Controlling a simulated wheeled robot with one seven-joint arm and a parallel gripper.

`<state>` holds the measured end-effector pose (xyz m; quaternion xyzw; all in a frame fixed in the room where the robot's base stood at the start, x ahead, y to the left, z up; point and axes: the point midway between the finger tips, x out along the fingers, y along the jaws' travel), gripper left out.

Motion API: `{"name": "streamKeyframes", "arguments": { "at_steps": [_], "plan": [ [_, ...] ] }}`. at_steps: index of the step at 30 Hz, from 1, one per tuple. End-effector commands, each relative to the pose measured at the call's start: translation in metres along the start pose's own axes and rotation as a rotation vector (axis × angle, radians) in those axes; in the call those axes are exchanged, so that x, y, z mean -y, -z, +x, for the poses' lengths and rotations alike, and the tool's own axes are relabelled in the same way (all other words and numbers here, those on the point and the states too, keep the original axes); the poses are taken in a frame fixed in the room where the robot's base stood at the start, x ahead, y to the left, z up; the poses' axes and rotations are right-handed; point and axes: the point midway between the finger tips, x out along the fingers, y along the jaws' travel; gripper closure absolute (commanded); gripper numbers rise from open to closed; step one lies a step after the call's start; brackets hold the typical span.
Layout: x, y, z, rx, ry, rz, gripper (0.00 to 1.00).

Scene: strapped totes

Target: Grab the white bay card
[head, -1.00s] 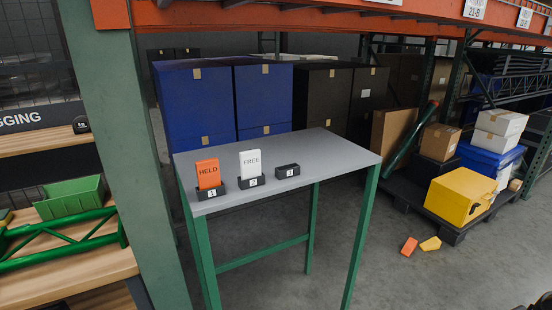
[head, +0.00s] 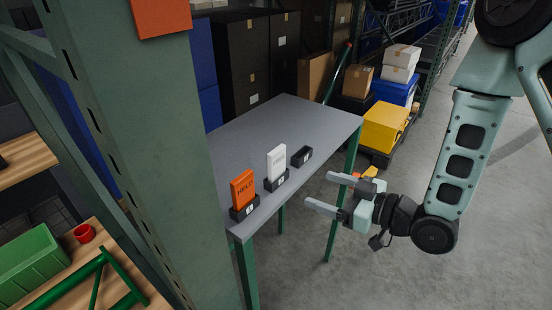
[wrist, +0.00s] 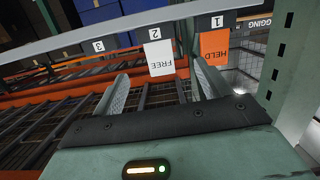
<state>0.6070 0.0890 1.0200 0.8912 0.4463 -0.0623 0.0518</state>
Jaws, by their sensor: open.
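The white bay card (head: 277,162), marked FREE, stands upright in holder 2 (head: 277,181) on the grey table (head: 275,120). It also shows in the wrist view (wrist: 159,58), upside down. The orange card (head: 243,187), marked HELD, stands in holder 1 to its left. My gripper (head: 324,192) is open and empty, off the table's front edge, to the right of and apart from the white card. In the wrist view the fingers (wrist: 155,92) are spread, with the white card beyond them and between them.
Holder 3 (head: 302,156) is empty, right of the white card. A green rack post (head: 165,130) stands close on the left. A yellow box (head: 384,127) and other boxes sit behind the table at right. The table's back half is clear.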

Motion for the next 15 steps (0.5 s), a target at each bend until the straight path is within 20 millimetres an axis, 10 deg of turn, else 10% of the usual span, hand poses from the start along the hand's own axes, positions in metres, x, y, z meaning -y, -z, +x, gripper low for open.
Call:
{"name": "streamKeyframes", "arguments": {
  "at_steps": [15],
  "plan": [
    [-0.008,0.008,-0.004,-0.161,-0.018,0.031,0.24]
  ]
}}
